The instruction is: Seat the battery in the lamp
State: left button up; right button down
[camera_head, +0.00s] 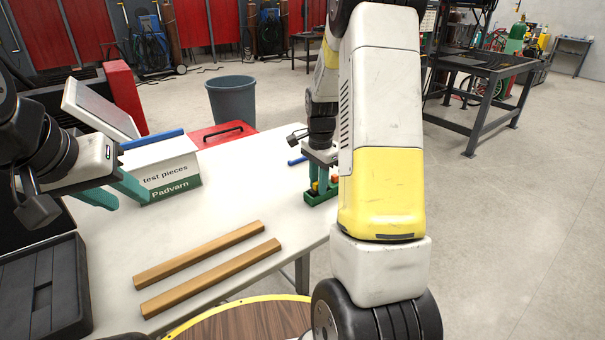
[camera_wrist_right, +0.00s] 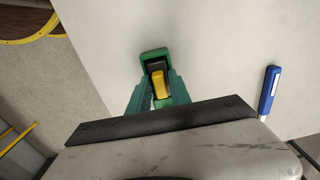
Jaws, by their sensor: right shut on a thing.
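The lamp (camera_head: 318,197) is a green body standing on the white table near its right edge, partly hidden by my right arm. In the right wrist view the lamp (camera_wrist_right: 154,55) shows as a green end beyond the fingers. My right gripper (camera_head: 322,182) points down at it. In the wrist view its teal fingers (camera_wrist_right: 158,88) are shut on the battery (camera_wrist_right: 158,84), a yellow and black block. The battery lies over the green body; whether it is fully seated I cannot tell. My left gripper (camera_head: 132,204) is open and empty, in front of the white box.
A white and green "test pieces" box (camera_head: 160,172) stands at the table's back left. Two wooden strips (camera_head: 205,268) lie in front. A blue-and-white pen-like thing (camera_wrist_right: 268,92) lies beside the lamp. A black tray (camera_head: 45,290) is at left. A grey bin (camera_head: 231,102) stands behind.

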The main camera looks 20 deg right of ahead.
jog(key=c, duration=1.2)
grip_release()
jog(key=shift+s+f, duration=0.4)
jog(key=shift+f, duration=0.45)
notch_tip(320, 180, up, 13)
jog(key=s+a+r+n+t, duration=0.2)
jog(key=s+a+r+n, duration=0.1)
jog(key=s, duration=0.4)
jog(key=s+a+r+n+t+y, duration=0.1)
jog(key=s+a+r+n+t, duration=0.1)
jog(key=s+a+n, duration=0.3)
jog(key=s+a+r+n+t+y, duration=0.1)
jog(key=s+a+r+n, duration=0.3)
jog(key=s, duration=0.5)
jog(key=shift+s+a+r+n+t, duration=0.1)
jog(key=shift+r+n+t, duration=0.15)
jog(key=shift+n, duration=0.45)
jog(key=shift+s+r+n+t, duration=0.1)
jog(key=shift+r+n+t, duration=0.15)
jog(key=shift+n, duration=0.45)
